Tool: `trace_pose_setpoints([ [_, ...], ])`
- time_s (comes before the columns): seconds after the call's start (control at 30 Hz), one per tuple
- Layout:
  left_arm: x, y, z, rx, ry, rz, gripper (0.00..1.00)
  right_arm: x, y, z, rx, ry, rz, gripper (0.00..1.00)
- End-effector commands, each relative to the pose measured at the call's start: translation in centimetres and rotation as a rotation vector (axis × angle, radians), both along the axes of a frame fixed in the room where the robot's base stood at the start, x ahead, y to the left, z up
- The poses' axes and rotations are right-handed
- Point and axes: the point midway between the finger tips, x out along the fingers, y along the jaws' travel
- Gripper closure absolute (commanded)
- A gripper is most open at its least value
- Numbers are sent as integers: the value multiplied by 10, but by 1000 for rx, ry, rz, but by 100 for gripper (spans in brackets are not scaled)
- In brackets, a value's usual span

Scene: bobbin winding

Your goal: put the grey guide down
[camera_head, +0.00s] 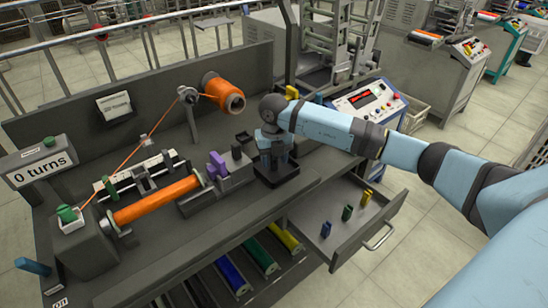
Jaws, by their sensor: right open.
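My right gripper (274,165) points down over a small black stand (290,175) on the bench, right of the winding unit. Its jaws are open. I cannot make out a grey guide between or under the fingers, as the gripper hides much of the stand. A small dark grey piece (237,151) stands just left of the gripper, beside a purple piece (217,163) on a grey block; I cannot tell whether it is the guide. My left gripper is not in view.
An open drawer (376,226) holds blue (326,230), green (347,212) and yellow (366,198) pieces. An orange thread spool (223,92) stands behind the gripper. The bench front is clear.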

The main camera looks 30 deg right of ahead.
Motion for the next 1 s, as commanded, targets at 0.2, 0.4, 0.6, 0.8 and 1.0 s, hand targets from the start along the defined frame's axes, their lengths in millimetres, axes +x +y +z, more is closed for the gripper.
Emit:
trace_pose_setpoints([
  [0.2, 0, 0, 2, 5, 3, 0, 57, 1, 0, 23, 0, -3, -1, 52],
  [0.4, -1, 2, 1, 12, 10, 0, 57, 1, 0, 67, -1, -5, 1, 52],
  [0.6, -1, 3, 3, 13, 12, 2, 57, 0, 0, 104, 0, -2, 0, 52],
  [0.8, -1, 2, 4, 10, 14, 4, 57, 0, 0, 122, 0, -1, 0, 52],
  [1.0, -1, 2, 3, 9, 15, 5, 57, 0, 0, 124, 0, 0, 0, 52],
])
